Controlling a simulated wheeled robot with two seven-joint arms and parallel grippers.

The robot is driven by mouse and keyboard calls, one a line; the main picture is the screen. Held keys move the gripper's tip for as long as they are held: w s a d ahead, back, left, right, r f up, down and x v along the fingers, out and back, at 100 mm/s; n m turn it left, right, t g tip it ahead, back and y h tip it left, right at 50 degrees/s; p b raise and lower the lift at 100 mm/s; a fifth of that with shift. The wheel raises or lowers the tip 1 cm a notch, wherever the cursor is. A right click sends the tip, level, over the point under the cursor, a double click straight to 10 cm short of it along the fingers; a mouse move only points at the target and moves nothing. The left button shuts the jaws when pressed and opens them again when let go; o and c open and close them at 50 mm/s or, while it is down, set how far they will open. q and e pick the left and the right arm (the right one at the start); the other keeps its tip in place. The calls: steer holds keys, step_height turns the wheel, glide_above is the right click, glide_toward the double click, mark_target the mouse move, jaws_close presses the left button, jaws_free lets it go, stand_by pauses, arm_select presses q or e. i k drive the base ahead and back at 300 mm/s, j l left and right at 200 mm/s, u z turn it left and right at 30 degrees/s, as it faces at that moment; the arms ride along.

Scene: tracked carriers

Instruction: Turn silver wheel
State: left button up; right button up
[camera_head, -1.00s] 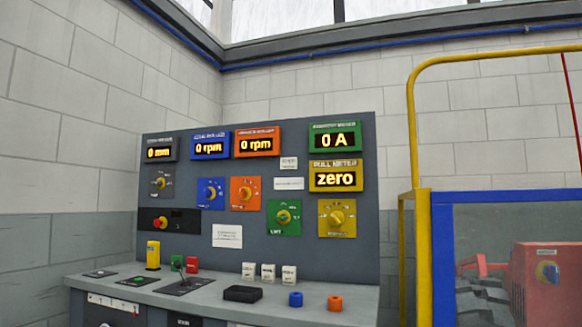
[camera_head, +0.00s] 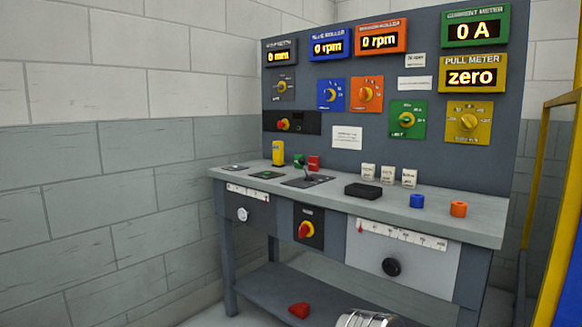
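A small round silver-white wheel (camera_head: 242,214) sits on the front panel of the console, at the left below a short white scale (camera_head: 247,192). It faces outward and looks small from here. Neither of my grippers is in view, and nothing touches the wheel. A black wheel (camera_head: 391,267) is on the front panel to the right, below a longer white scale (camera_head: 402,235).
A red-and-yellow switch (camera_head: 306,230) sits between the wheels. The console top (camera_head: 330,203) carries small blocks and a lever. Below, a shelf (camera_head: 270,290) holds a red piece (camera_head: 299,310); a shiny metallic object (camera_head: 365,319) is cut off at the bottom edge. A yellow frame (camera_head: 548,190) stands right.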

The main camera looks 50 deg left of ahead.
mark_target(242, 215)
steer(key=j+u, duration=0.1)
steer(key=j, duration=0.65)
steer(key=i+j+u, duration=0.1)
steer(key=j, duration=0.65)
steer(key=j+u, duration=0.1)
steer(key=j, duration=0.65)
steer(key=i, duration=0.05)
